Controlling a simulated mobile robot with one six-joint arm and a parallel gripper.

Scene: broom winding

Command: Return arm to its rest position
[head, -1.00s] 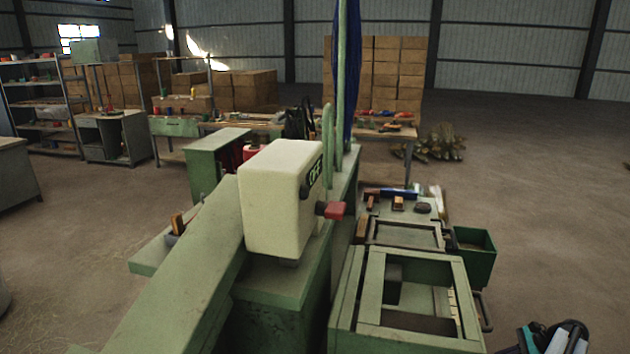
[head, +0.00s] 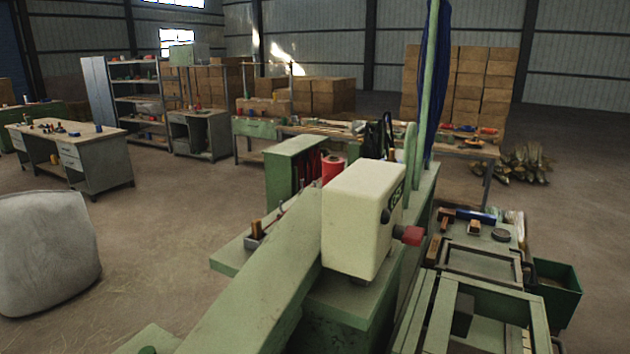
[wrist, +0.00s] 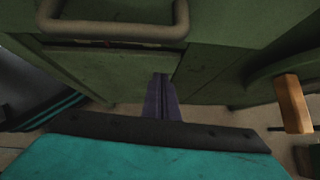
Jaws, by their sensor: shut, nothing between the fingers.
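My gripper (wrist: 161,78) shows in the wrist view as two dark fingers pressed together with nothing between them. It points at the green front of a machine or cabinet (wrist: 98,70); whether it touches this front I cannot tell. My arm and gripper are not visible in the head view now. In the head view the green machine (head: 262,265) stands close in front, with a cream box (head: 360,220) that carries a red knob (head: 408,235).
A rounded bar handle (wrist: 110,30) crosses the wrist view's top, and a wooden grip (wrist: 293,103) stands at its right. In the head view, a green bin (head: 557,285) is at right and a pale sack (head: 45,250) at left. Floor between sack and machine is open.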

